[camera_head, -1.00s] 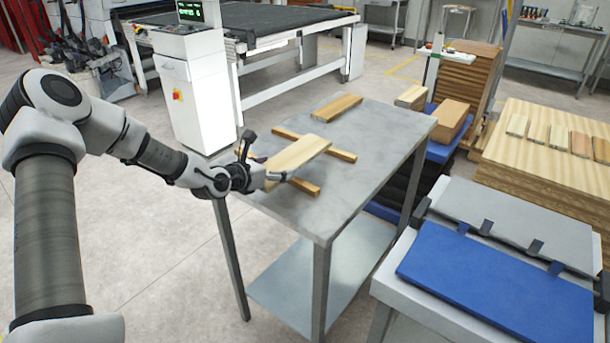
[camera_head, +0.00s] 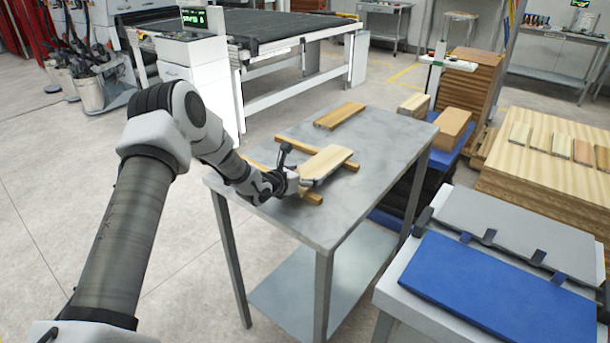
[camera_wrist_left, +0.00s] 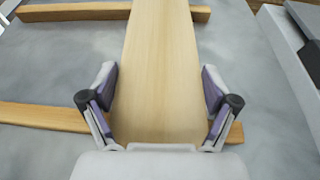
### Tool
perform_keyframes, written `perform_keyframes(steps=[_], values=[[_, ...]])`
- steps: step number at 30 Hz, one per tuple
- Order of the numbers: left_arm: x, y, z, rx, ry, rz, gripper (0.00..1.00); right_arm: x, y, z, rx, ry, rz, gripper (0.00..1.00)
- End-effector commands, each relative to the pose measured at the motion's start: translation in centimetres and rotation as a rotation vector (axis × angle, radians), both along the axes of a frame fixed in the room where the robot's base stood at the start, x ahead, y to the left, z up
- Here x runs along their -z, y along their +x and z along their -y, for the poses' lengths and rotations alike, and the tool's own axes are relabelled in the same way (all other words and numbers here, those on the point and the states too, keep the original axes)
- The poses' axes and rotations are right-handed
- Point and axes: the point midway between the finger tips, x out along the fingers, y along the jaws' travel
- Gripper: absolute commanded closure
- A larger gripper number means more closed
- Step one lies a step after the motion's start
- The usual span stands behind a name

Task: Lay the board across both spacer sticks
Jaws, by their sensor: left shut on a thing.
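The pale wooden board (camera_head: 328,161) is in my left gripper (camera_head: 291,178), which grips its near end on the steel table. In the left wrist view my left gripper (camera_wrist_left: 159,88) has a finger at each long edge of the board (camera_wrist_left: 160,50). The board crosses above the far spacer stick (camera_head: 349,164) and the near spacer stick (camera_head: 311,197). Both sticks show on either side of it in the wrist view, the far one (camera_wrist_left: 72,12) and the near one (camera_wrist_left: 42,116). I cannot tell whether it touches them. My right gripper is out of view.
Another board (camera_head: 339,115) lies at the back of the steel table (camera_head: 375,150). A white bench with a blue pad (camera_head: 500,285) stands at the right. Wooden blocks (camera_head: 452,127) and a board stack (camera_head: 540,180) stand beyond. The table's right side is clear.

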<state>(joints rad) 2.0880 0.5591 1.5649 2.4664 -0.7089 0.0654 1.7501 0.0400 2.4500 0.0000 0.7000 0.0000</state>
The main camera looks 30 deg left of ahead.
Motion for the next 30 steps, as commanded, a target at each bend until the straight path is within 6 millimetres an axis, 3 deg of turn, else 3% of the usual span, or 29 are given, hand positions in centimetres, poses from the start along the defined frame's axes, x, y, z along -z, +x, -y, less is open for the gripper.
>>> perform_keyframes(steps=[1,2,15,23,27,30], values=[[0.1,0.0,0.0,0.0,0.0,0.0,0.06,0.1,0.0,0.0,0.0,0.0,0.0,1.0],[0.1,0.0,0.0,0.0,0.0,0.0,0.0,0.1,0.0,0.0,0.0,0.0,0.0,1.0],[-0.6,-0.3,-0.1,-0.002,-0.002,0.0,0.0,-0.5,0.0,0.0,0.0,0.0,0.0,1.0],[-2.6,-6.1,-0.5,-0.003,-0.011,0.003,0.0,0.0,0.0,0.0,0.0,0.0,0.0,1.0],[-3.9,-9.3,-0.8,-0.004,-0.008,0.003,0.0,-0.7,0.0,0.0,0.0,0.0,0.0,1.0],[-4.3,-10.6,-0.9,-0.004,-0.005,0.001,0.0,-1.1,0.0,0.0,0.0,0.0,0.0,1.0]])
